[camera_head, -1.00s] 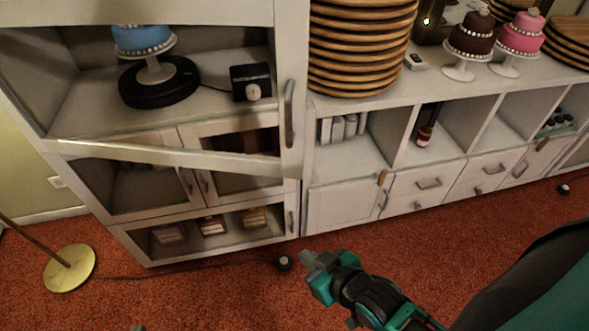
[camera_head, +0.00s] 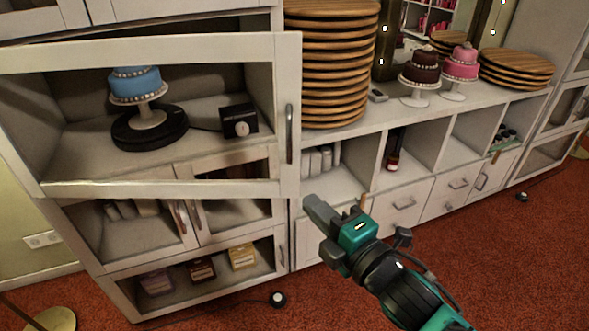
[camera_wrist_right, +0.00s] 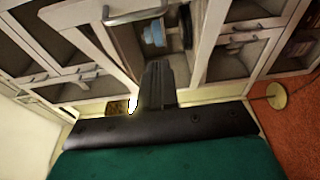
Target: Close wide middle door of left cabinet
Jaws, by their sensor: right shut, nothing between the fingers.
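The wide middle door (camera_head: 150,189) of the left cabinet is a white frame around a see-through pane. It stands swung out from the cabinet, with its upright handle (camera_head: 289,133) on the right edge. A blue cake (camera_head: 136,86) on a black turntable (camera_head: 150,128) shows behind it. My right gripper (camera_head: 313,206) is shut and empty, just right of and below the door's lower right corner. In the right wrist view the gripper (camera_wrist_right: 158,72) points toward the cabinet, with a large handle (camera_wrist_right: 135,14) beyond it. Whether it touches the door cannot be told. My left gripper is out of view.
Small doors (camera_head: 170,222) and a cake shelf door (camera_head: 205,275) lie below. To the right, stacked wooden boards (camera_head: 331,65) and two cakes stand on the low cabinet. A round black object (camera_head: 277,299) sits on the open red carpet (camera_head: 520,270).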

